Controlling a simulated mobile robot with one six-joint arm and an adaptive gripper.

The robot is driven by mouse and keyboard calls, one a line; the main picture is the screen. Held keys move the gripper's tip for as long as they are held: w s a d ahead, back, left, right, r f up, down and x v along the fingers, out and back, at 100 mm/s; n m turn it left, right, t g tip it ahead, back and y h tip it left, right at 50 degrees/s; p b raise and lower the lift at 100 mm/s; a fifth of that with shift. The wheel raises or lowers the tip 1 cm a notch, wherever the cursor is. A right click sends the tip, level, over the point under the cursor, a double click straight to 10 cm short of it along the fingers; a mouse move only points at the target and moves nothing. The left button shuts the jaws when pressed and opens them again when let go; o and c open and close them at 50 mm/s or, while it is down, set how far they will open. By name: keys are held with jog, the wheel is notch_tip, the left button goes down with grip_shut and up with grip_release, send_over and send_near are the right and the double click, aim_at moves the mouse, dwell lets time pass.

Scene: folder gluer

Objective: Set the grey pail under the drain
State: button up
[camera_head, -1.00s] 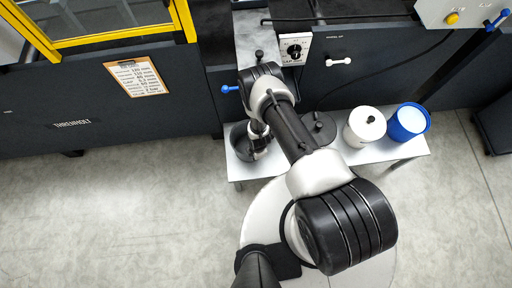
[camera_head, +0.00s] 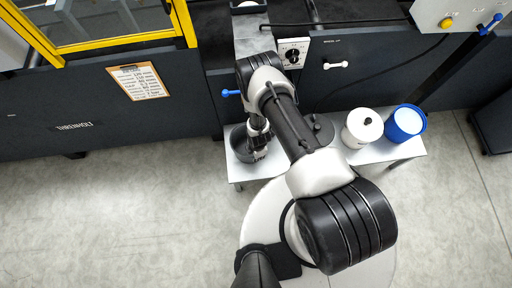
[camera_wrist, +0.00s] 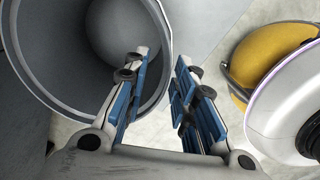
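The grey pail (camera_head: 238,143) stands on the left end of a low white bench, partly hidden by my arm. In the wrist view the pail (camera_wrist: 158,20) shows its open mouth and a pale rounded shape inside. My gripper (camera_wrist: 166,62) is open, with one finger over the pail's mouth and the other outside its right rim. The rim appears to lie between the fingers; I cannot tell whether they touch it. In the head view my gripper (camera_head: 259,148) is at the pail's right side. I cannot make out the drain.
A blue lever (camera_head: 231,92) and a white lever (camera_head: 337,64) stick out from the dark machine. The floor at left is clear.

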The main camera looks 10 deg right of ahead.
notch_tip(320, 180, up, 7)
jog(key=p, duration=0.2)
jog(key=shift+s, duration=0.3)
jog(key=shift+d+r, duration=0.1)
